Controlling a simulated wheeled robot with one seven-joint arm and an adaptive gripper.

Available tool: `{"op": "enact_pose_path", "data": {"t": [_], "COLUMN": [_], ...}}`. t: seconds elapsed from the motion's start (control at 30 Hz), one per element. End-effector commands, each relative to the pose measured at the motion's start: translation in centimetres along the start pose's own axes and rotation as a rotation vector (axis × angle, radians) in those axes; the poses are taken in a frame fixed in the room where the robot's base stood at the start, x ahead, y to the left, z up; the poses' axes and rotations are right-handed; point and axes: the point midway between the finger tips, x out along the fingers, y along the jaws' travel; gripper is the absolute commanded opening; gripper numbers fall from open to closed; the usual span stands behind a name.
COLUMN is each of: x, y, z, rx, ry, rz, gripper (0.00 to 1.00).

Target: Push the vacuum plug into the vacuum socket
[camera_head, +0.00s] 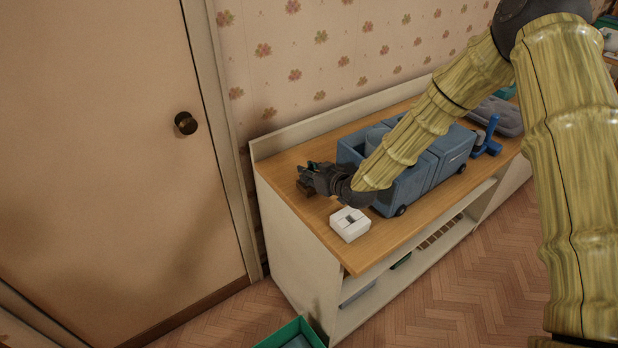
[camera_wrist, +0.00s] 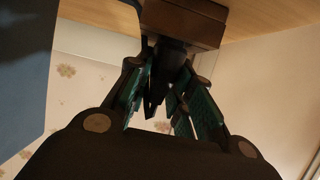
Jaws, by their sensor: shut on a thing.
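My gripper (camera_head: 318,179) is low over the left end of the wooden cabinet top in the head view. In the wrist view my gripper (camera_wrist: 168,75) is shut on the dark part of a piece with a brown block, which looks like the vacuum plug (camera_wrist: 180,22). Only a small brown bit of the plug (camera_head: 306,189) shows in the head view. A white box with a dark slot, which looks like the vacuum socket (camera_head: 350,224), sits on the cabinet top near its front edge, to the right of and nearer than my gripper. Plug and socket look apart.
A blue toy truck (camera_head: 412,185) stands on the cabinet top (camera_head: 343,252), close to the right of my gripper. A blue object (camera_head: 487,137) and a grey tray-like thing (camera_head: 498,116) are farther right. A green bin (camera_head: 290,335) is on the floor. A door (camera_head: 100,150) is at left.

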Motion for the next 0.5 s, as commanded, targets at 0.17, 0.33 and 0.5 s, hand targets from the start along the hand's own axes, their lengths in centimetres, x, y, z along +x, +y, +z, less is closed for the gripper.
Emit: {"op": "enact_pose_path", "data": {"t": [0.17, 0.33, 0.5], "x": [-0.1, -0.17, -0.24], "y": [0.0, 0.0, 0.0], "z": [-0.25, -0.42, -0.6], "rx": [0.0, 0.0, 0.0], "ry": [0.0, 0.0, 0.0], "rz": [0.0, 0.0, 0.0], "gripper": [0.0, 0.0, 0.0]}}
